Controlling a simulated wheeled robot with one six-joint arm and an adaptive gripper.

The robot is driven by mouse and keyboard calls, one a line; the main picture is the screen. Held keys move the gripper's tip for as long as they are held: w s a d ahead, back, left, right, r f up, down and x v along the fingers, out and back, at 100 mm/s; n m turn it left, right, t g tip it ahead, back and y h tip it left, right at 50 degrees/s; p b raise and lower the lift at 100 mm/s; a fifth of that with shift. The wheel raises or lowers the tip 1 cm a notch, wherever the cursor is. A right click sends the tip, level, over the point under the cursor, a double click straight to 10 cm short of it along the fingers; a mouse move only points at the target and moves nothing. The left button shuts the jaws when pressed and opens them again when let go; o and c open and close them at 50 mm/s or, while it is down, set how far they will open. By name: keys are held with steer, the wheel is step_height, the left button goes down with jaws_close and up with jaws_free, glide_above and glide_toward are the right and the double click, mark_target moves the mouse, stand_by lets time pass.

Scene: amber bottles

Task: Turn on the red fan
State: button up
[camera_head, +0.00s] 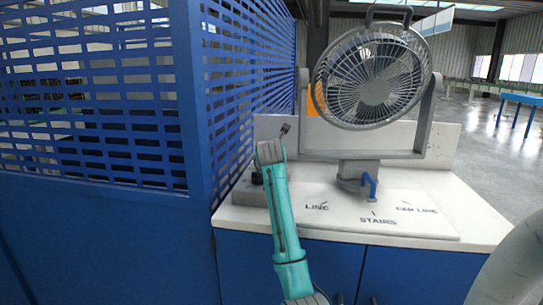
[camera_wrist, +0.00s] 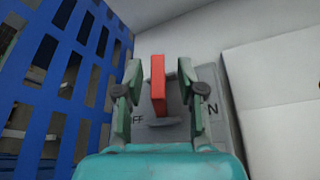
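A red switch lever (camera_wrist: 158,86) stands up from a grey switch base (camera_wrist: 172,134) in the wrist view. "FF" shows left of the lever and "N" right of it; the rest of the lettering is hidden. My gripper (camera_wrist: 158,78) is open, with one finger on each side of the lever and a visible gap on both sides. In the head view the fan (camera_head: 375,85) looks grey, not red, in a grey stand on the counter. There my arm hides the lever, and my fingers do not show clearly.
The white counter (camera_head: 440,195) carries a panel lettered "LINE" and "STAIRS", with a blue handle (camera_head: 370,185) below the fan. A blue slatted partition (camera_head: 245,75) stands close on the left and also shows in the wrist view (camera_wrist: 62,45). The counter's right part is clear.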

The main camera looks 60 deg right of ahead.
steer(key=v, duration=1.2)
steer(key=shift+a, duration=0.1)
stand_by(0.5)
